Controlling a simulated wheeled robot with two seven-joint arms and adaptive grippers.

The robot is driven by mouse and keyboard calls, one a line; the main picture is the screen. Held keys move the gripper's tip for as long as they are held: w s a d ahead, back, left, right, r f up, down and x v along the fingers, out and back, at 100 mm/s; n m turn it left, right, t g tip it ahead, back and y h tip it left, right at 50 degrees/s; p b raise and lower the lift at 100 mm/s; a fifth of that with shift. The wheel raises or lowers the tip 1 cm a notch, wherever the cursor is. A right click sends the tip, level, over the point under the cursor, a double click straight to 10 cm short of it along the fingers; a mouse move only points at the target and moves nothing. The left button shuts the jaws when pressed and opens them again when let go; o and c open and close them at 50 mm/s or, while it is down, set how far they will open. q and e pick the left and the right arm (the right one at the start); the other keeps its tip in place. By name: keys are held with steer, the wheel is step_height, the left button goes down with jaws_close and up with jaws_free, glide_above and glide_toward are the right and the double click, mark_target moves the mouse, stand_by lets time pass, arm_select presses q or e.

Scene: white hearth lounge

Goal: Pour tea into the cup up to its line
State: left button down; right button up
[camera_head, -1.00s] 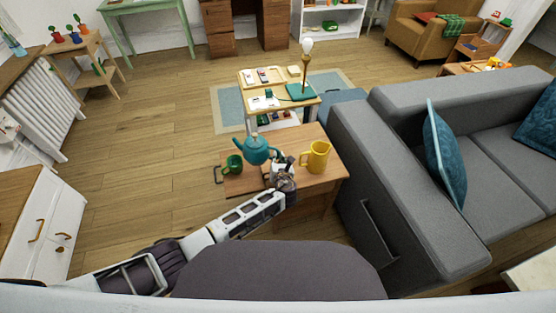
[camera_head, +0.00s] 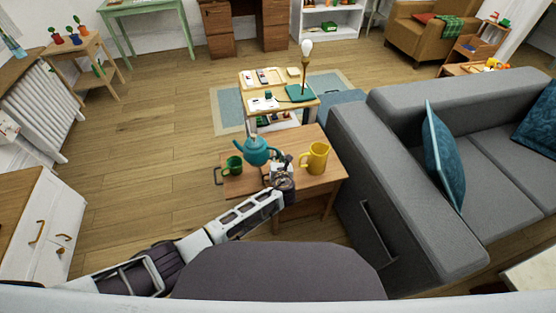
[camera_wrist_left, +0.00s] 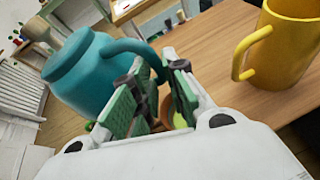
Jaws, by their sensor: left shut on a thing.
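A teal teapot (camera_head: 257,149) is at the left side of the small wooden table, its spout toward the left. My left gripper (camera_head: 279,166) is shut on its handle from the right. In the left wrist view the teapot (camera_wrist_left: 82,72) is at left, and its handle runs between the fingers (camera_wrist_left: 152,96). I cannot tell whether its base touches the surface beneath. My right gripper is not in view.
A yellow jug (camera_head: 316,158) stands right of my left gripper on the wooden table (camera_head: 318,184); it also shows in the left wrist view (camera_wrist_left: 285,45). A dark handle (camera_head: 217,176) shows at the table's left end. A grey sofa (camera_head: 372,190) bounds the right side.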

mark_target(277, 151)
arm_select(q)
steer(key=shift+d+r+n+p, duration=0.15)
steer(key=shift+r+n+p, duration=0.2)
steer(key=shift+r, duration=0.4)
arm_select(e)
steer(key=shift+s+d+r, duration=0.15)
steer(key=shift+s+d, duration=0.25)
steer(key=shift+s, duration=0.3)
arm_select(q)
steer(key=shift+w+r+n+g+h+p, duration=0.1)
steer(key=shift+r+n+g+h+p, duration=0.3)
steer(key=shift+r+n+h, duration=0.25)
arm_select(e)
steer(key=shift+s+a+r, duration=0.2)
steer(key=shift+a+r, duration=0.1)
arm_select(q)
steer(key=shift+a+r+n+h+b, duration=0.15)
steer(key=shift+a+n+h+b, duration=0.2)
steer(key=shift+n+h+b, duration=0.1)
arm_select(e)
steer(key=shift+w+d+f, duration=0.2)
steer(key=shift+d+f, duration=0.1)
arm_select(q)
steer(key=shift+n+p, duration=0.25)
steer(key=shift+p, duration=0.05)
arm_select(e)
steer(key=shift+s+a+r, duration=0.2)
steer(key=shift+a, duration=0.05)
